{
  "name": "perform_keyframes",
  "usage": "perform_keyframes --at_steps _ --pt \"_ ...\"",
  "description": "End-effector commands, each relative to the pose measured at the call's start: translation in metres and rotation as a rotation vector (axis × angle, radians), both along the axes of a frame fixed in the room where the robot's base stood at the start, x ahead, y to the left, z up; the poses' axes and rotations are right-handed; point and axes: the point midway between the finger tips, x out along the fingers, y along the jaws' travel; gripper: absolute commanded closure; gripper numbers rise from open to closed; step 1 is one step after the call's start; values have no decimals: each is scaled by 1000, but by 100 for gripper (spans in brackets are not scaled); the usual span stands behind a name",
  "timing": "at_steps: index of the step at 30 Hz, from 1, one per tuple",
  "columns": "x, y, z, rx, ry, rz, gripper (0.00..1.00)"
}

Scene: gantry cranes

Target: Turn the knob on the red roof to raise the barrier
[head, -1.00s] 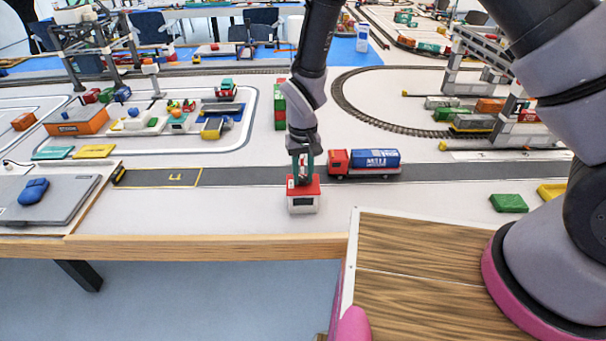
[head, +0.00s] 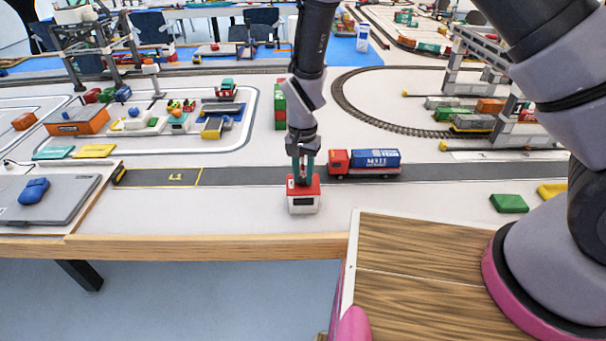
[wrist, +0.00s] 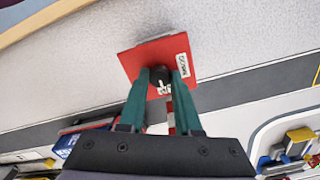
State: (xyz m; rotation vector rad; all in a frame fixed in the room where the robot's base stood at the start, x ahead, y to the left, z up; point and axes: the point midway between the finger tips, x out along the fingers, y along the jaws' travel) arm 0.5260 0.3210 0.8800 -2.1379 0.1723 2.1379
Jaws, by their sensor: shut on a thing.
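The small white hut (head: 303,205) with the red roof (head: 316,186) stands near the front edge of the table. In the wrist view the red roof (wrist: 135,58) carries a dark round knob (wrist: 160,76) and white labels. My gripper (head: 303,181) points down onto the roof. In the wrist view its two green fingers stand on either side of the knob, shut on it. A red-and-white striped piece (wrist: 171,121), perhaps the barrier, shows between the fingers; most of it is hidden, so its angle cannot be told.
A red truck with a blue load (head: 365,163) stands on the grey road just right of my gripper. A green block (head: 509,203) lies further right. A grey panel with a blue piece (head: 70,206) is at the left. The tabletop around the hut is clear.

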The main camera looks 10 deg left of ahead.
Motion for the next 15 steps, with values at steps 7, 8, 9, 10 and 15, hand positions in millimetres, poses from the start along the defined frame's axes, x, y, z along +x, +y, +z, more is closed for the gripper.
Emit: perform_keyframes --at_steps 7,8,9,10,15 --pt "0 0 0 1 0 -13 100" --pt "0 0 0 1 0 -13 100" --pt "0 0 0 1 0 -13 100" --pt "0 0 0 1 0 -13 100" --pt "0 0 0 1 0 -13 48"
